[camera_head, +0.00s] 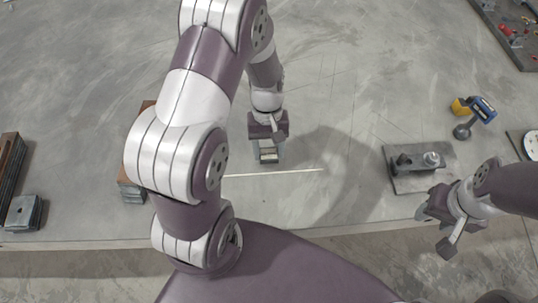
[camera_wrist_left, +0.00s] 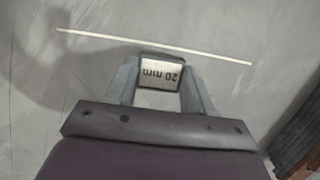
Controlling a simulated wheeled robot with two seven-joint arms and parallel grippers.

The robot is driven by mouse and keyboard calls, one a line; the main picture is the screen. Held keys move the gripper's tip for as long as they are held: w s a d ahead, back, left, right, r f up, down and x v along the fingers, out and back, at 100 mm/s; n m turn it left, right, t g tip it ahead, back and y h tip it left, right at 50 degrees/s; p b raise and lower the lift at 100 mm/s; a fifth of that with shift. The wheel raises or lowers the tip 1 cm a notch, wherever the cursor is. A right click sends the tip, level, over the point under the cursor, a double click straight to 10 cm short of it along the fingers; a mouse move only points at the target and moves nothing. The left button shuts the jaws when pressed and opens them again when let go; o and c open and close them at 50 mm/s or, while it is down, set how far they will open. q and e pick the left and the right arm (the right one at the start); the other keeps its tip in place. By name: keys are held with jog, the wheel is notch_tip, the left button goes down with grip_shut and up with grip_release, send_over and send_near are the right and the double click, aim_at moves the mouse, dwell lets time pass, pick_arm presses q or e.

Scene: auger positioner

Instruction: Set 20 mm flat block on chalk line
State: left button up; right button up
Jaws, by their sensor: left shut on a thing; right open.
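The 20 mm flat block (camera_wrist_left: 160,72) is a small grey metal block, its "20 mm" marking showing upside down in the left wrist view. My left gripper (camera_wrist_left: 160,88) is shut on it, one finger on each side. In the head view the block (camera_head: 268,155) and my left gripper (camera_head: 267,147) are just beyond the chalk line (camera_head: 285,172). The thin pale chalk line also crosses the left wrist view (camera_wrist_left: 215,58), close to the block and apart from it in the picture. Whether the block touches the surface I cannot tell. My right gripper (camera_head: 442,222) is open and empty at the right.
Grey stacked blocks (camera_head: 24,212) and rusty bars (camera_head: 10,165) lie at the left. Another stack (camera_head: 131,192) is partly hidden by my left arm. A dark plate with a clamp (camera_head: 418,175) and a blue-yellow tool (camera_head: 480,108) are at the right. Bare surface surrounds the line.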

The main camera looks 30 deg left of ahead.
pick_arm(q)
jog(key=x, duration=0.3)
jog(key=shift+a+f, duration=0.25)
jog(key=shift+f, duration=0.15)
jog(key=shift+w+f, duration=0.15)
jog(key=shift+w, duration=0.15)
jog(key=shift+s+f, duration=0.1)
jog(key=o, duration=1.3)
jog(key=v, duration=1.2)
jog(key=m+t+y, duration=0.2)
jog(key=m+t, duration=0.2)
jog(key=m, duration=0.2)
send_near(268, 150)
jog(key=s+d+r, duration=0.1)
jog(key=s, duration=0.1)
jog(key=s+d+r, duration=0.1)
jog(key=shift+s+d+r, duration=0.2)
jog(key=shift+s, duration=0.2)
